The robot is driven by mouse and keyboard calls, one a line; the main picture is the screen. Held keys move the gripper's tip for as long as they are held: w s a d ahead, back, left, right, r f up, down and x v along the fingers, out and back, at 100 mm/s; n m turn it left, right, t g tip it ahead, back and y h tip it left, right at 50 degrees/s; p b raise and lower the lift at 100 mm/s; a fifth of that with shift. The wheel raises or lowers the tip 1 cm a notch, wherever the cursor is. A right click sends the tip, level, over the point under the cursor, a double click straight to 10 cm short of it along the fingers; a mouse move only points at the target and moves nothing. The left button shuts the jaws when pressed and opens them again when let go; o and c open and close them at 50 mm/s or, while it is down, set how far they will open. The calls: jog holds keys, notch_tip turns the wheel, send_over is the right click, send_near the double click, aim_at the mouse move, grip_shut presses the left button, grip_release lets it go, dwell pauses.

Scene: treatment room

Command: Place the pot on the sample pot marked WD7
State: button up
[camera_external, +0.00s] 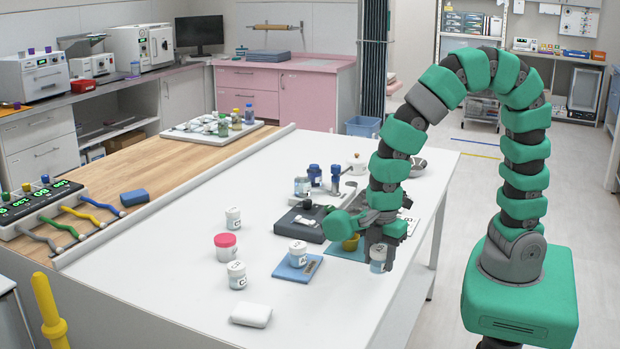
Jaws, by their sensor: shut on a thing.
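My gripper (379,252) is shut on a small white pot (378,267) near the right edge of the white table. The pot seems to be just above or at the table top; I cannot tell which. Another white pot (298,252) stands on a blue mat (292,274). White pots also stand at the left (233,219) and at the front left (237,275). A white pot with a pink-red lid (225,247) stands between those two. The dark labels are too small to read surely, so I cannot tell which pot is WD7.
A yellow cup (350,243) stands behind my gripper on a teal mat (336,255). A dark device (297,226) and blue-capped bottles (314,175) stand farther back. A white block (251,315) lies at the front. The table's left part is mostly clear.

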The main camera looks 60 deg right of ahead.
jog(key=w+r+p, duration=0.3)
jog(key=w, duration=1)
jog(key=p, duration=0.8)
send_near(225, 237)
jog(key=shift+s+d+f+n, duration=0.2)
jog(key=shift+s+f+n, duration=0.1)
jog(key=shift+s+f, duration=0.85)
jog(key=w+p, duration=0.2)
jog(key=shift+a+r+p, duration=0.1)
jog(key=shift+a+p, duration=0.2)
jog(key=shift+p, duration=0.05)
jog(key=shift+w+p, duration=0.1)
jog(key=shift+p, duration=0.2)
jog(key=shift+f, duration=0.25)
